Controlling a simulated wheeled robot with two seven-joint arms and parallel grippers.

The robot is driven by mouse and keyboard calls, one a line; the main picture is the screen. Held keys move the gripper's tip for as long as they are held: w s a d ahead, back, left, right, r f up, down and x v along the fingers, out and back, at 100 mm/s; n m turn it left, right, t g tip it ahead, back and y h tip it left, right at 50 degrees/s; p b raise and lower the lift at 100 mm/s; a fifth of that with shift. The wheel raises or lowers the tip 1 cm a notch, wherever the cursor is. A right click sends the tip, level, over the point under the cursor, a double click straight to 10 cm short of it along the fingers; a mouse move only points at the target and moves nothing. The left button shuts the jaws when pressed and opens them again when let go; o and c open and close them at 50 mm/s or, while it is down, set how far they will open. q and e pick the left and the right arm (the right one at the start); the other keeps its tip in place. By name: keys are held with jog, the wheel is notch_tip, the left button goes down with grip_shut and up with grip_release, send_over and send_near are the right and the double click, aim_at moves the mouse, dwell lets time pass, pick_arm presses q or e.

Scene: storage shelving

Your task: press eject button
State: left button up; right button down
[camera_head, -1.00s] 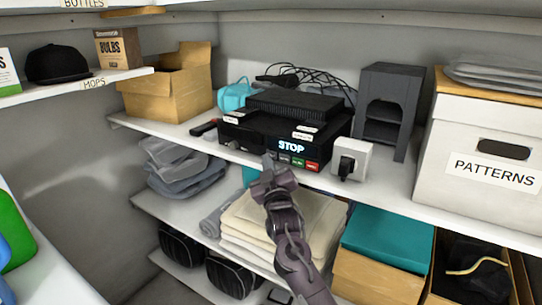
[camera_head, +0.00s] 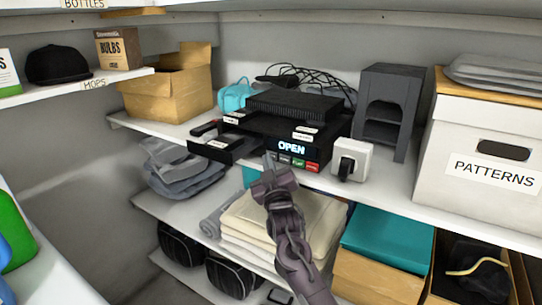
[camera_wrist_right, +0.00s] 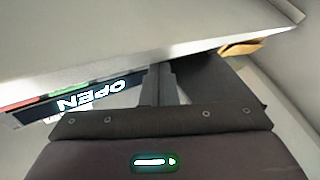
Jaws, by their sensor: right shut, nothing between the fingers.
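The black player (camera_head: 285,132) sits on the middle shelf, and its lit display (camera_head: 291,148) reads OPEN. A row of small buttons (camera_head: 298,162), some green and red, lies under the display. A dark tray (camera_head: 222,150) sticks out from the player's left front. My right gripper (camera_head: 268,163) is shut and empty, its tip close to the left end of the button row; I cannot tell whether it touches. In the right wrist view the shut fingers (camera_wrist_right: 160,82) are beside the OPEN display (camera_wrist_right: 90,95). My left gripper is not in view.
A white outlet block with a black plug (camera_head: 350,160) stands right of the player. A dark grey stand (camera_head: 390,105), a white PATTERNS box (camera_head: 485,165) and an open cardboard box (camera_head: 170,92) share the shelf. Folded towels (camera_head: 270,225) lie below.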

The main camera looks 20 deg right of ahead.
jog(key=shift+s+a, duration=0.4)
jog(key=shift+a, duration=0.05)
jog(key=s+a+p, duration=0.1)
jog(key=a, duration=0.1)
jog(key=s+a+p, duration=0.1)
jog(key=s+a, duration=0.1)
dwell(0.5)
dwell(0.5)
